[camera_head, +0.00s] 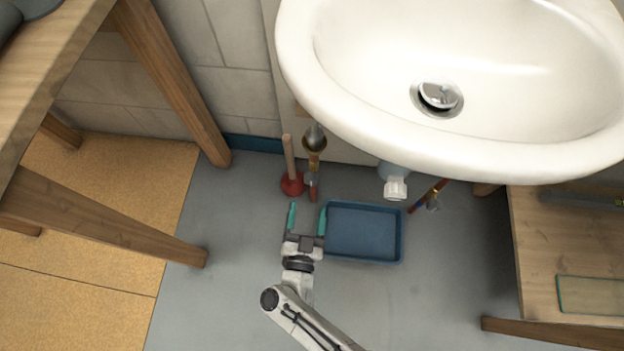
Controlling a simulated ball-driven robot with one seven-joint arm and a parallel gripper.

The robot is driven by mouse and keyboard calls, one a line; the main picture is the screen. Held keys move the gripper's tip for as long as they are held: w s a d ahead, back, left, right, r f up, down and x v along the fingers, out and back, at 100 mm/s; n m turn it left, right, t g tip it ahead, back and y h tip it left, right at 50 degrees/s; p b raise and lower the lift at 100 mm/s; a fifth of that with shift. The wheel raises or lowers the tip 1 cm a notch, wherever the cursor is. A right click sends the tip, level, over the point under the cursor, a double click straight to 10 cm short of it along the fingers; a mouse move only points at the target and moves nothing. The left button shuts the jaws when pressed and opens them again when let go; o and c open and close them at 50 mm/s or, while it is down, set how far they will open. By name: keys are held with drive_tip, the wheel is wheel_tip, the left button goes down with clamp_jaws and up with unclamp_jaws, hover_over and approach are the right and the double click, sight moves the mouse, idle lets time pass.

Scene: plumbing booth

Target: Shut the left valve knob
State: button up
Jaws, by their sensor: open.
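Below the sink's left side, a brass and copper pipe (314,160) comes down from a grey fitting. A small silver part, which looks like the left valve knob (310,179), sits low on this pipe, close to the plunger; its turn position is too small to tell. My gripper (307,218) has two teal fingers spread apart with nothing between them. It points up the picture towards the left valve, apart from it in the picture.
The white sink (450,155) overhangs the area. A red plunger (292,186) with a wooden handle stands beside the left pipe. A blue tray (402,236) lies right of my gripper. Wooden tables stand left and right (540,290). Grey floor left of my gripper is clear.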

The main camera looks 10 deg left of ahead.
sight(312, 183)
drive_tip(key=w+b, duration=0.2)
drive_tip(key=w, duration=0.7)
drive_tip(key=shift+d, duration=0.15)
drive_tip(key=c, duration=1)
